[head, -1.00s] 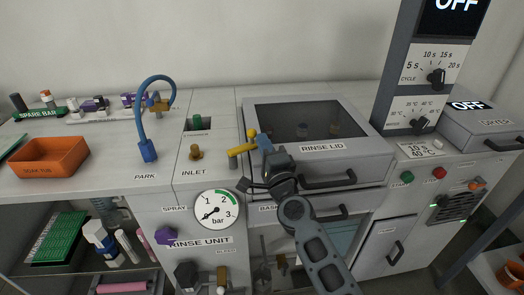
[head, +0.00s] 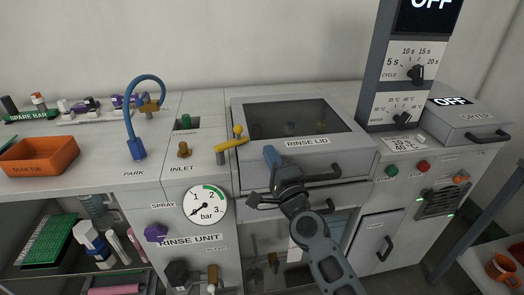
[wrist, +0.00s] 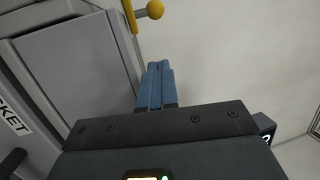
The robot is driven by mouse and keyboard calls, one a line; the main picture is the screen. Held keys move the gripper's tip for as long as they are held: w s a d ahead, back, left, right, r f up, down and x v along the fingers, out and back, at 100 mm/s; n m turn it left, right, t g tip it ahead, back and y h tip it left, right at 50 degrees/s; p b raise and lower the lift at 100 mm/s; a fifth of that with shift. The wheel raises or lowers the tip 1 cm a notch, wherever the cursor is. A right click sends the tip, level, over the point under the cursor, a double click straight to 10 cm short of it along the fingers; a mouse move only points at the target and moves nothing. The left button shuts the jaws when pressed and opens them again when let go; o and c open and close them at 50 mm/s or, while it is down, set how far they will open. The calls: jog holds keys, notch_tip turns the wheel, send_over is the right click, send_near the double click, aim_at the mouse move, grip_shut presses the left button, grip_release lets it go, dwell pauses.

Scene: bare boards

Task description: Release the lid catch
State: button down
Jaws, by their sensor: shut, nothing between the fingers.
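The grey rinse lid (head: 350,155) with its dark window lies closed on the rinse unit. The yellow catch lever (head: 230,145), with a ball knob (head: 238,130), sits at the lid's left front corner. Part of the lever (wrist: 129,12) and its knob (wrist: 155,10) show at the top of the wrist view. My gripper (head: 270,153) is in front of the lid, right of the lever and apart from it. Its blue fingers (wrist: 156,82) are together and empty, pointing toward the lever side in the wrist view.
A brass inlet fitting (head: 183,149) and a blue looped hose (head: 138,110) stand left of the lever. The lid handle (head: 322,173) is right of my gripper. A grey control column (head: 400,75) rises behind right. An orange tub (head: 40,155) is far left.

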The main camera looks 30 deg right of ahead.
jog(key=s+d+f+b, duration=0.1)
jog(key=s+d, duration=0.1)
jog(key=s, duration=0.4)
jog(key=shift+f, duration=0.1)
